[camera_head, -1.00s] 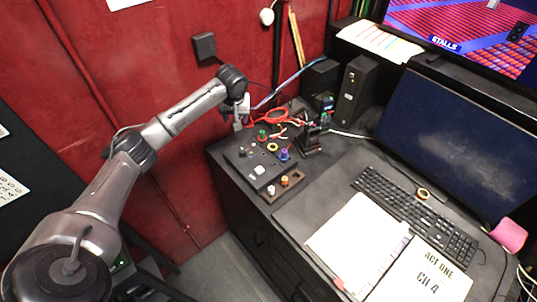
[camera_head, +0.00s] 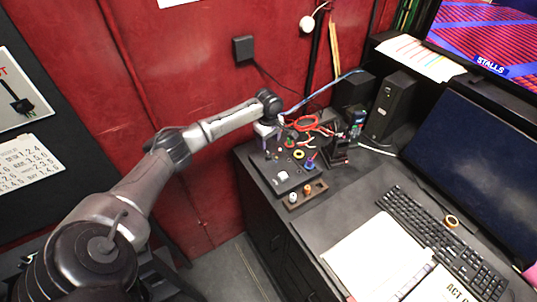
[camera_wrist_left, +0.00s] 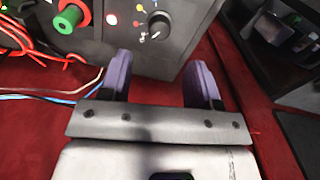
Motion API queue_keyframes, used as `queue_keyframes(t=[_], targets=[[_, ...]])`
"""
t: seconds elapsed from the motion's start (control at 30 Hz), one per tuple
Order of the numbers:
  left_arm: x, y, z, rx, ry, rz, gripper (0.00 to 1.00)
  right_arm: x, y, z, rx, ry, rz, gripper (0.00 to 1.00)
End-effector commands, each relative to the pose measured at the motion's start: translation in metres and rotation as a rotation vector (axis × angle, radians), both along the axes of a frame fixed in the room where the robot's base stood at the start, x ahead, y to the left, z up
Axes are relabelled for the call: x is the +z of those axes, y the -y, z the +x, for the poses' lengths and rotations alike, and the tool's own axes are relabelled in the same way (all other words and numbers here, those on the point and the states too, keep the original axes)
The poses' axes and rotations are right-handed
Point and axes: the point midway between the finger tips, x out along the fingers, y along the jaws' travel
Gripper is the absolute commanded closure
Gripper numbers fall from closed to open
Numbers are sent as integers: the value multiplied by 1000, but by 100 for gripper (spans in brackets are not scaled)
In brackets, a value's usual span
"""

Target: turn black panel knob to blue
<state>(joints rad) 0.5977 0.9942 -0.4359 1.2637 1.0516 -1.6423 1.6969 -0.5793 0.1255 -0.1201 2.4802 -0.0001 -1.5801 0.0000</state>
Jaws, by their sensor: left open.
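The black panel (camera_head: 272,178) lies on the left end of the desk. Its round black knob (camera_wrist_left: 158,25) shows at the top of the left wrist view, with small coloured dots, yellow and red among them, around its left side. I cannot tell for sure which dot its pointer faces. My left gripper (camera_wrist_left: 160,62) is open and empty, its two purple fingers apart with the knob beyond and between them, not touching it. In the head view the left gripper (camera_head: 267,143) is over the panel's far left edge; the knob cannot be made out there. My right gripper is not in view.
Red cables (camera_head: 310,123) lie behind the panel. A red wall is behind.

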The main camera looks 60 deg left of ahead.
Motion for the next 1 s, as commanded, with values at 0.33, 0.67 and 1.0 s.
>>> queue_keyframes(t=[0.33, 0.67, 1.0], targets=[[-57, 0, 0, -1, -2, 1, 43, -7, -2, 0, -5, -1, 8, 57], [-76, 0, 0, -1, 0, 1, 43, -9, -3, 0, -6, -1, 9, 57], [-76, 0, 0, -1, 0, 1, 47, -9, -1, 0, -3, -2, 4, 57]])
